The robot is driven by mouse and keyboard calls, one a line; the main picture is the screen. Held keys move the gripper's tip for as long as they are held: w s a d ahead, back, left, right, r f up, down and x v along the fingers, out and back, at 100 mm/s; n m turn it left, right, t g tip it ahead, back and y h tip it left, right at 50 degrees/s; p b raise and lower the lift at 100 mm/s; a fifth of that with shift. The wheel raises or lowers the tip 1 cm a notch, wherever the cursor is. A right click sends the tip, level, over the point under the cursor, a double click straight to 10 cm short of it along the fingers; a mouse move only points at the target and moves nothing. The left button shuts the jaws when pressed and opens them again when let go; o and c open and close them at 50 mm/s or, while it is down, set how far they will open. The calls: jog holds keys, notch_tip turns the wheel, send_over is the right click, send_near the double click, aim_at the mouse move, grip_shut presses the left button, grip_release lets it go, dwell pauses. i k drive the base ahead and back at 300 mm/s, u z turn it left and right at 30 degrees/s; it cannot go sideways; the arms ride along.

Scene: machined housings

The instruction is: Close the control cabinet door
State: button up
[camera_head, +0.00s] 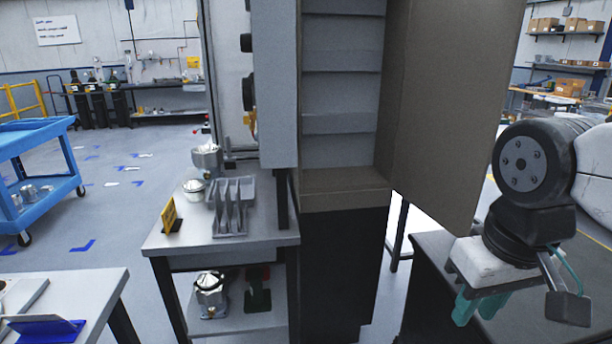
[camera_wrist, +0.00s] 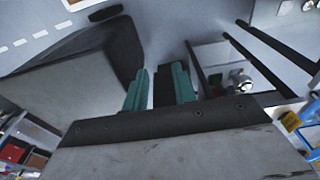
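The control cabinet (camera_head: 338,155) stands open in the middle of the head view, with pale shelves inside and a dark base below. Its brown-grey door (camera_head: 450,95) is swung out to the right, wide of the opening. My gripper (camera_head: 478,306) is at the lower right, below and to the right of the door's bottom corner, over a dark worktop. Its teal fingers point down, apart and with nothing seen between them. In the wrist view the gripper (camera_wrist: 159,90) also shows two separated fingers. I cannot surely pick out the door in the wrist view.
A grey table (camera_head: 260,236) with a slotted tray (camera_head: 230,205), metal housings and a yellow sign (camera_head: 170,214) adjoins the cabinet's left side. The dark worktop (camera_head: 425,290) lies under my arm. A blue cart (camera_head: 35,150) stands far left. Open floor lies between cart and table.

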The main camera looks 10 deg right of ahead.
aim_at(461, 55)
jog(key=u, duration=0.85)
jog(key=k, duration=0.9)
jog(key=z, duration=1.2)
jog(key=i, duration=1)
jog(key=z, duration=0.05)
